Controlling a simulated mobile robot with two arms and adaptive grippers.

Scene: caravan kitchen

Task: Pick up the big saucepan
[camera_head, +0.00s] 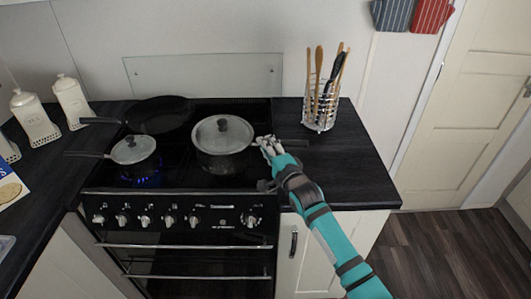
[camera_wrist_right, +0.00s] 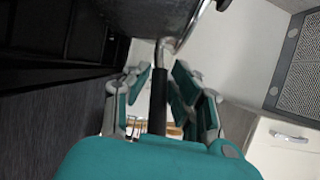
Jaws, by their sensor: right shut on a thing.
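The big saucepan (camera_head: 223,158) is grey with a lid and a dark knob. It is at the right front of the hob, upright; I cannot tell whether its base touches the hob. Its dark handle (camera_head: 295,142) points right. My right gripper (camera_head: 268,146) is shut on this handle, close to the pot's side. In the right wrist view the pot's underside or wall (camera_wrist_right: 160,15) shows at the top, and the black handle (camera_wrist_right: 158,95) runs down between the fingers of the right gripper (camera_wrist_right: 162,88). My left gripper is not in view.
A small lidded saucepan (camera_head: 133,150) stands over a blue flame at the front left. A black frying pan (camera_head: 160,114) is behind it. A utensil rack (camera_head: 320,112) stands on the right counter (camera_head: 350,160), which is otherwise clear. White canisters (camera_head: 72,100) stand at the left.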

